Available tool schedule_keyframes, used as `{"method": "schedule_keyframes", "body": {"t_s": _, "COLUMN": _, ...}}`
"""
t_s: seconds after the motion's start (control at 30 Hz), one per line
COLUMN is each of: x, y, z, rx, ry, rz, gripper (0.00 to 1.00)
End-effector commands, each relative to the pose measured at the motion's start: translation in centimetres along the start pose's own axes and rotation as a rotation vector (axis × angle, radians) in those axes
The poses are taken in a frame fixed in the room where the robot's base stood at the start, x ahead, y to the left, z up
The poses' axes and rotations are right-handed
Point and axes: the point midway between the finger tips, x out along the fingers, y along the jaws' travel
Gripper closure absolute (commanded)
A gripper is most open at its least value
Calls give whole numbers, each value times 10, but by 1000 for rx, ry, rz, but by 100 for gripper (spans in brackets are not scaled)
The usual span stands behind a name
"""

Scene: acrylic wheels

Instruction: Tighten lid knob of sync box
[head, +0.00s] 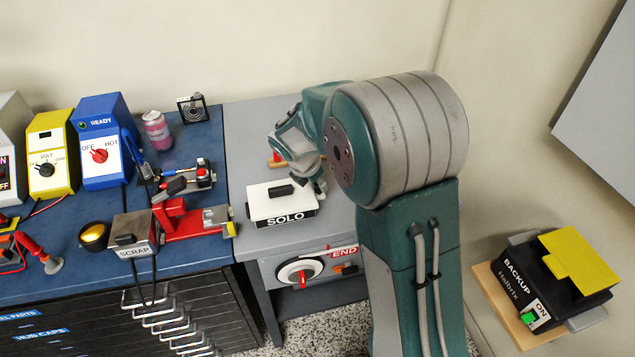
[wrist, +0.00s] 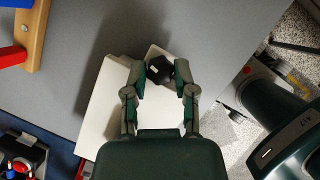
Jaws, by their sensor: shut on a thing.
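A white box (head: 265,208) labelled SOLO, with a black handle on top, sits on the grey bench. My gripper (head: 320,187) is low at its back right corner. In the wrist view, my gripper (wrist: 159,78) is shut on a dark knob (wrist: 159,69), with one finger on each side. The knob stands over a small pale corner piece next to the white box (wrist: 102,110). My gripper hides part of the box there. The knob cannot be made out in the head view. I see no label reading sync.
A dial panel marked END (head: 300,270) is below the box. The BACKUP box (head: 535,290) stands at right.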

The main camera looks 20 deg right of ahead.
Motion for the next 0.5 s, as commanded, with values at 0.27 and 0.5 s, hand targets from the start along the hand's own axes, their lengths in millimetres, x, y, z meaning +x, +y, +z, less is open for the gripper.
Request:
{"method": "schedule_keyframes", "body": {"t_s": 0.27, "x": 3, "y": -1, "z": -1, "rx": 68, "ry": 3, "rz": -34, "gripper": 100}}
{"method": "schedule_keyframes", "body": {"t_s": 0.5, "x": 3, "y": -1, "z": -1, "rx": 228, "ry": 3, "rz": -103, "gripper": 100}}
